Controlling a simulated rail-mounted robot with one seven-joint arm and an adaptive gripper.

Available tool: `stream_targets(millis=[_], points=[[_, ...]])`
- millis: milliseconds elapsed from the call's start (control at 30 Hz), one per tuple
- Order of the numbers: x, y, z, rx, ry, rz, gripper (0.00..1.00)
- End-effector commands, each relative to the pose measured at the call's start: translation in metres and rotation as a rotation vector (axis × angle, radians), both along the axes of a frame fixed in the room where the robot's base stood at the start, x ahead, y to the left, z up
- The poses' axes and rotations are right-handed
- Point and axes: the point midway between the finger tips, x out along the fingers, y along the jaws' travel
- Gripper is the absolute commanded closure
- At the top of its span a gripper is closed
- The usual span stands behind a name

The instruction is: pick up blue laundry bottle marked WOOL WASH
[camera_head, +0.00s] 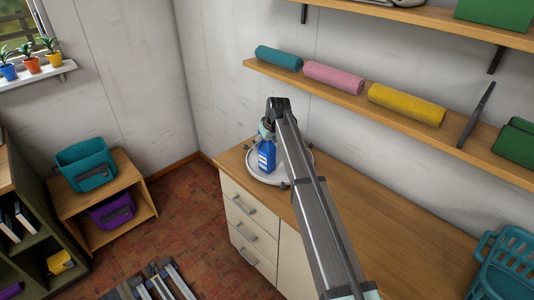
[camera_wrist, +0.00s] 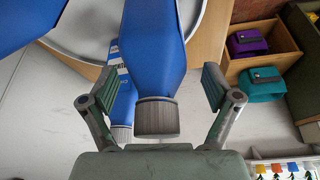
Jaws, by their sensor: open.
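A blue bottle (camera_wrist: 152,50) with a grey ribbed cap lies between the open fingers of my gripper (camera_wrist: 159,86) in the wrist view, with a gap on each side; no label shows on it. A second blue bottle (camera_wrist: 123,103) with a pale label is partly hidden behind it, left. Another blue shape (camera_wrist: 28,20) fills the top left corner. In the head view, one blue bottle (camera_head: 267,156) with a white label stands on a round white tray (camera_head: 262,179); my arm hides much of the tray. I cannot read WOOL WASH on any bottle.
The tray sits on a wooden counter (camera_head: 390,235) above white drawers. A wall shelf (camera_head: 335,90) with rolled towels runs behind. A turquoise basket (camera_head: 505,265) stands at the right. The middle of the counter looks clear beside my arm.

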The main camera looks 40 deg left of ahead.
Motion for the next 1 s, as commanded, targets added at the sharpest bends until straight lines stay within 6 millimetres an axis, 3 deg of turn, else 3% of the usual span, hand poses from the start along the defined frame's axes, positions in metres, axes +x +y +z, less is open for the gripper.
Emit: stream_targets(millis=[200, 233, 433, 467, 500, 1000], points=[[0.000, 0.001, -0.002, 0.001, -0.001, 0.000, 0.12], [0.000, 0.001, -0.002, 0.001, -0.001, 0.000, 0.15], [0.000, 0.001, -0.002, 0.001, 0.000, 0.000, 0.86], [0.000, 0.001, -0.002, 0.000, 0.000, 0.000, 0.97], [0.000, 0.000, -0.002, 0.000, 0.000, 0.000, 1.00], [0.001, 0.001, 0.008, 0.002, -0.002, 0.000, 1.00]])
